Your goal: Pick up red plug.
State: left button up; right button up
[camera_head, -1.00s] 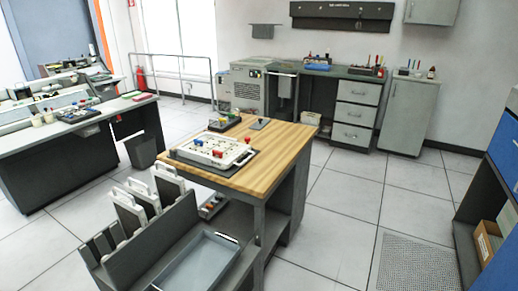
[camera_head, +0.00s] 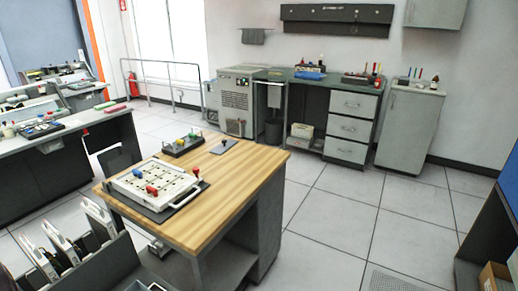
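A white plugboard panel (camera_head: 178,190) lies on a dark mat on the wooden-topped table. A red plug (camera_head: 152,190) sits on the front-left part of the panel, and another red plug (camera_head: 196,171) is at its right side. A blue plug (camera_head: 138,172) is near the panel's left edge. A small dark holder (camera_head: 173,151) behind the panel carries several coloured pieces, one of them apparently red. Neither of my grippers is in view.
The wooden table (camera_head: 235,190) has bare top at its front and right. A grey rack with upright white-edged pieces (camera_head: 62,245) stands at the lower left. Open floor (camera_head: 330,215) lies to the right.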

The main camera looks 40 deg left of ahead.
aim_at(150, 190)
jog(key=i+l+u, duration=0.1)
jog(key=i+u, duration=0.25)
jog(key=i, duration=0.2)
jog(key=i+l+u, duration=0.35)
jog(key=i, duration=0.15)
jog(key=i+l+u, duration=0.15)
jog(key=u, duration=0.35)
jog(key=i+l+u, duration=0.3)
jog(key=u, duration=0.2)
jog(key=i+l+u, duration=0.2)
jog(key=u, duration=0.3)
jog(key=l+u, duration=0.45)
jog(key=i+l, duration=0.05)
